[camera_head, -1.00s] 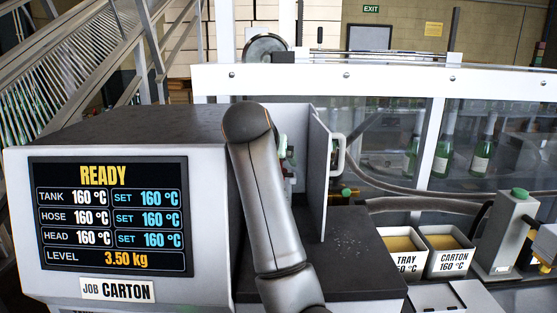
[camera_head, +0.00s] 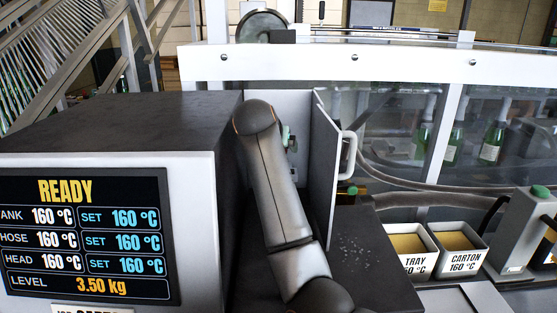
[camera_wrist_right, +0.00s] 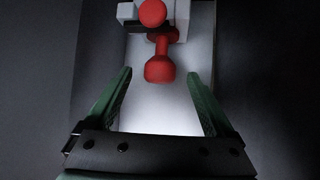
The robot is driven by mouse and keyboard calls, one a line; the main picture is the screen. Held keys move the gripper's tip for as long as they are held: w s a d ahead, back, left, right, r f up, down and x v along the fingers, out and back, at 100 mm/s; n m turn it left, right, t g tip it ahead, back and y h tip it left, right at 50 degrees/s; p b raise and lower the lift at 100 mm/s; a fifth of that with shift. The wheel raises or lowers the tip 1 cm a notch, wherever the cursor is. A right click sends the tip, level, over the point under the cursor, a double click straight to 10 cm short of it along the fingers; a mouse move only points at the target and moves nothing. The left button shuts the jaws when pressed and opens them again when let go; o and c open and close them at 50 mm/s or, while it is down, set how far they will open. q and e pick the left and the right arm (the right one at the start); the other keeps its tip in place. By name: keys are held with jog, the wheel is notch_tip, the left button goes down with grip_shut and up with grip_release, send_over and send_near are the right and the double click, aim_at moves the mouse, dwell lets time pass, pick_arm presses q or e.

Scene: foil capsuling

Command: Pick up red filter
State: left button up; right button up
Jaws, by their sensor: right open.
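A red part with rounded ends (camera_wrist_right: 159,68), which looks like the red filter, shows in the right wrist view. It has a narrow neck and sits in front of a pale block with a dark band. A second round red end shows above it. My right gripper (camera_wrist_right: 159,74) is open, with one green finger on each side of the red part's lower end. I cannot tell how far the fingertips are from it in depth. My left gripper is not in view.
The machine cabinet with a READY screen (camera_head: 85,235) stands left of my arm. The open door (camera_head: 325,165) with its white handle (camera_head: 348,152) stands close on the right. TRAY (camera_head: 408,243) and CARTON (camera_head: 458,241) bins stand further right.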

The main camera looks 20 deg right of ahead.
jog(key=shift+x, duration=1.2)
grip_shut()
